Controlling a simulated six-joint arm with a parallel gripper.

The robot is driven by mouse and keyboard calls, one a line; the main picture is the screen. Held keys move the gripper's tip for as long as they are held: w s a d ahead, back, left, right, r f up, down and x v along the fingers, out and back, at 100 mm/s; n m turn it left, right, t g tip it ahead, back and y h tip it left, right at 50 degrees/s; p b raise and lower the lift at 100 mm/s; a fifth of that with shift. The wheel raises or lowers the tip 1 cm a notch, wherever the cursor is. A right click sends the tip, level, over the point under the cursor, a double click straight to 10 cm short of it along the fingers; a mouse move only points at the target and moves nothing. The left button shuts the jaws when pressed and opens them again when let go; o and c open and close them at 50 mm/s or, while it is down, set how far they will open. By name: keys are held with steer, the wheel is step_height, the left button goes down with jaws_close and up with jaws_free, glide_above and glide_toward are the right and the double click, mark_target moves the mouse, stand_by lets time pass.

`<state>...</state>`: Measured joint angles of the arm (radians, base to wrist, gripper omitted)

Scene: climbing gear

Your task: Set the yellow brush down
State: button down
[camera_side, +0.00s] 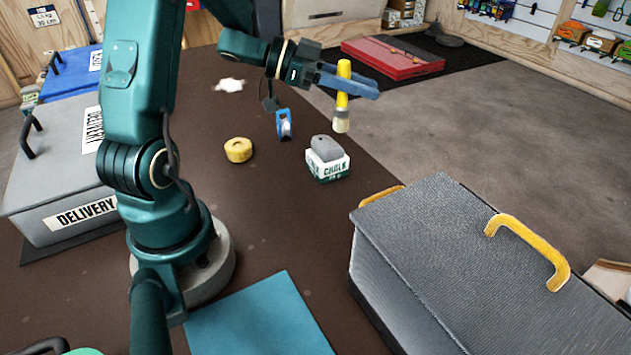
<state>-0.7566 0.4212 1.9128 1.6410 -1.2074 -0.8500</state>
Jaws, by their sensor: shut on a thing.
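The yellow brush (343,88) has a yellow handle and a pale bristle end. It hangs upright, bristles down, in the air above the brown work surface (205,190). My gripper (352,84) has blue-grey fingers and is shut on the brush's handle. The fingers hide part of the handle. Below the brush, a chalk box (328,171) stands with a grey block (325,148) on top; the bristles are apart from both.
A yellow tape roll (238,150) and a blue item (284,125) lie left of the chalk box. A white patch (230,85) lies farther back. A large grey case with yellow handles (470,260) fills the lower right. A teal mat (260,318) lies in front.

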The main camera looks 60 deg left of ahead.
steer(key=s+d+m+g+h, duration=0.6)
steer(key=s+d+m+g, duration=0.65)
steer(key=s+d, duration=0.45)
steer(key=shift+g, duration=0.45)
steer(key=shift+s+d+f, duration=0.85)
steer(key=shift+d+f, duration=0.85)
steer(key=shift+s+d+f, duration=0.85)
steer(key=shift+d+f, duration=0.8)
steer(key=shift+d, duration=0.1)
steer(key=shift+s+d+f, duration=0.85)
steer(key=shift+d+f, duration=0.85)
steer(key=c, duration=0.7)
jaws_free()
steer(key=shift+f, duration=0.15)
